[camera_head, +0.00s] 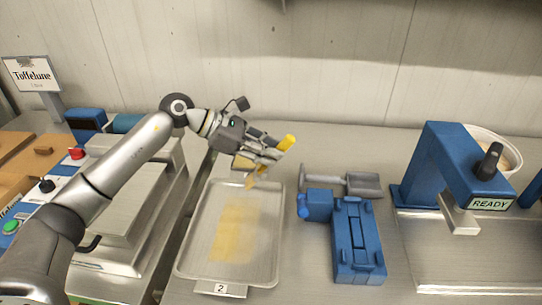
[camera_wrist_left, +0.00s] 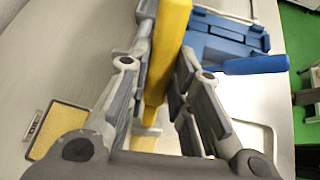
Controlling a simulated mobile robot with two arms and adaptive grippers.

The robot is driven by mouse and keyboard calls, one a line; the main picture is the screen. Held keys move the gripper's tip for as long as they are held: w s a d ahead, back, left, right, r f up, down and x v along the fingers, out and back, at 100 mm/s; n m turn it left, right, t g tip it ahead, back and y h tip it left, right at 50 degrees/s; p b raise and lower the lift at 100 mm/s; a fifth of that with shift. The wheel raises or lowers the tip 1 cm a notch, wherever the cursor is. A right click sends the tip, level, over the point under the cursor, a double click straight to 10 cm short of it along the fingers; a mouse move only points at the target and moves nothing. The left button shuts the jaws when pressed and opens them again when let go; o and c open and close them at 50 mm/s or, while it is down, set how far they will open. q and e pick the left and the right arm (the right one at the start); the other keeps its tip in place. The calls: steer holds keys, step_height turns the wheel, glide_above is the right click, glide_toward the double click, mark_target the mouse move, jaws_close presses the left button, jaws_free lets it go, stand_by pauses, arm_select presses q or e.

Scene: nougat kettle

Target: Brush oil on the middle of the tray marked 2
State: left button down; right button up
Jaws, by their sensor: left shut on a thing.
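The tray marked 2 (camera_head: 268,240) is a shallow metal tray on the steel table, with a label (camera_head: 220,289) at its front edge. A pale yellow patch of oil (camera_head: 235,233) covers its middle. My left gripper (camera_head: 262,155) is shut on a brush with a yellow handle (camera_head: 287,143); the handle also shows between the fingers in the left wrist view (camera_wrist_left: 172,40). The brush is tilted, its tan bristle end (camera_head: 251,181) pointing down over the tray's far part. I cannot tell whether the bristles touch the tray. My right gripper is out of view.
Right of the tray are a grey scoop (camera_head: 355,184) and a blue device (camera_head: 357,240). Farther right stands a blue machine (camera_head: 437,160) with a READY sign (camera_head: 490,204). At the left is a control panel with buttons (camera_head: 48,187). The wall closes off the back.

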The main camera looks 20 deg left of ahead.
mark_target(279, 143)
arm_select(q)
steer(key=shift+w+a+r+p, duration=0.1)
steer(key=shift+w+r+p, duration=0.15)
steer(key=shift+r, duration=0.55)
steer(key=shift+r+p, duration=0.35)
steer(key=shift+r, duration=0.35)
steer(key=shift+s+r, duration=0.1)
steer(key=shift+r, duration=0.15)
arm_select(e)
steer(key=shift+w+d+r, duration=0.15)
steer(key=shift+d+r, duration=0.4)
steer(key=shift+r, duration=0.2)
arm_select(q)
steer(key=shift+f, duration=0.1)
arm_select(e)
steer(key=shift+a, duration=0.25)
